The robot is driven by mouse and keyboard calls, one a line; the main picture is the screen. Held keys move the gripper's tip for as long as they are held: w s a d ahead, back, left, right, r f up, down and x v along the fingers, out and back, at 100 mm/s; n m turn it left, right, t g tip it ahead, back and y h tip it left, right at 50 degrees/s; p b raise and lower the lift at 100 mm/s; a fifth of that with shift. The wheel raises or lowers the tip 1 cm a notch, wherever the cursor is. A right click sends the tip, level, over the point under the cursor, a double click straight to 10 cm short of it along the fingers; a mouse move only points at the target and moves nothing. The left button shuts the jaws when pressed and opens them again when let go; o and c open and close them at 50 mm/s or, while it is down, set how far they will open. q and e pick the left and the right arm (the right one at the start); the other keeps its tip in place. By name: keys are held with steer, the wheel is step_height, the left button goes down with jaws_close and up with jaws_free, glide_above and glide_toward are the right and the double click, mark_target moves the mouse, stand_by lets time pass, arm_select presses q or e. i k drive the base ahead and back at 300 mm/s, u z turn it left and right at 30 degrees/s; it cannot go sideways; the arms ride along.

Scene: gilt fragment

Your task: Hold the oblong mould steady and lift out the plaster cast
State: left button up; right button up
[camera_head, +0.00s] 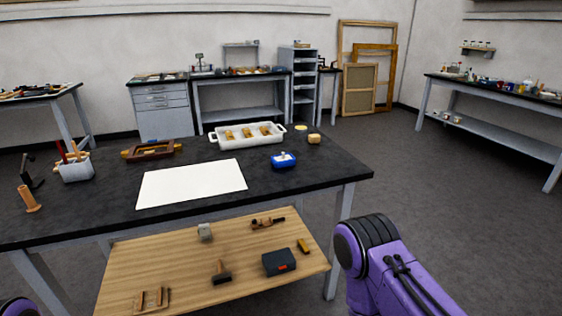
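A brown oblong frame with a knob at each end, which looks like the mould (152,150), lies on the dark worktable at the back left. Neither gripper is in view. A purple link of my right arm shows at the lower right, well in front of the table and apart from the mould. A small purple part of mine shows in the bottom left corner.
A white sheet (192,183) lies on the table (274,199). Behind it stands a white tray (249,143) with gold-coloured pieces. The lower wooden shelf (150,262) holds tools.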

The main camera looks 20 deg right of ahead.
mark_target(283, 157)
steer(key=u, duration=0.15)
steer(key=k, duration=0.3)
steer(key=z, duration=0.65)
steer(key=i, duration=1.15)
steer(key=z, duration=0.1)
